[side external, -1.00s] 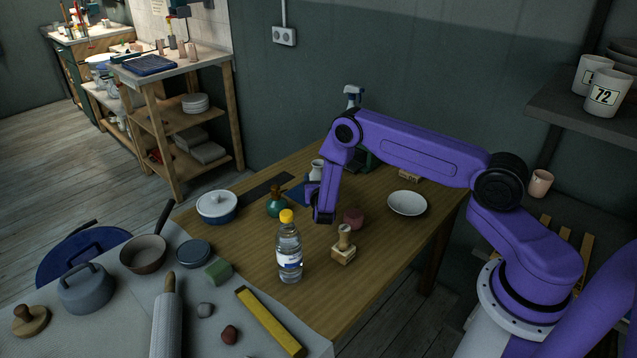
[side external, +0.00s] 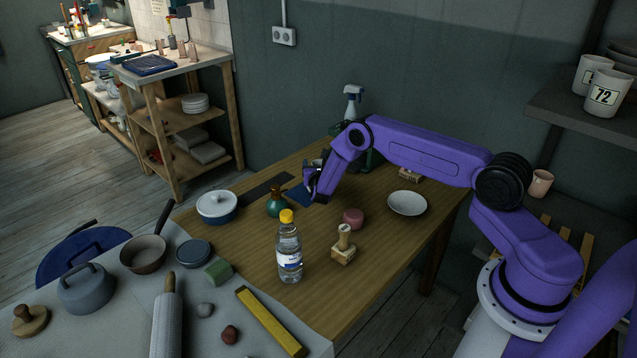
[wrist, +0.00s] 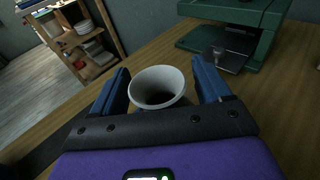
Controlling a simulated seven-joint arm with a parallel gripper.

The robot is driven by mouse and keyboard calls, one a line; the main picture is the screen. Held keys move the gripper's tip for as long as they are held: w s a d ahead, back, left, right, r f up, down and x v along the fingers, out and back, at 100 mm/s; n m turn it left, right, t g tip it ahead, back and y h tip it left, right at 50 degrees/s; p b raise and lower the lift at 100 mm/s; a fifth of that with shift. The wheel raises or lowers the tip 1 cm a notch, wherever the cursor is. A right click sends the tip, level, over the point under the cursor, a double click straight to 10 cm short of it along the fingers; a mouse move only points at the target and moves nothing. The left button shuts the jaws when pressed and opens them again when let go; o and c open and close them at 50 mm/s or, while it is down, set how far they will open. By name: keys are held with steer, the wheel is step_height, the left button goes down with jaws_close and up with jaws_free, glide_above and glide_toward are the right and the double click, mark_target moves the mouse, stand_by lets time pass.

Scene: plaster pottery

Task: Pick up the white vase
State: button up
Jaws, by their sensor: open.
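The white vase (wrist: 158,87) stands upright between the two blue fingers of my gripper (wrist: 162,90) in the wrist view, its round open mouth facing up. A gap shows between the rim and each finger. In the side external view my gripper (side external: 314,184) is low over the back of the table, and the vase is mostly hidden behind it. The fingers are open, one on each side of the vase. The vase's lower part is hidden by my gripper in the wrist view.
A green machine (wrist: 237,27) stands beyond the vase.

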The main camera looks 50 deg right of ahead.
steer(key=c, duration=1.3)
jaws_close()
steer(key=shift+r, duration=0.1)
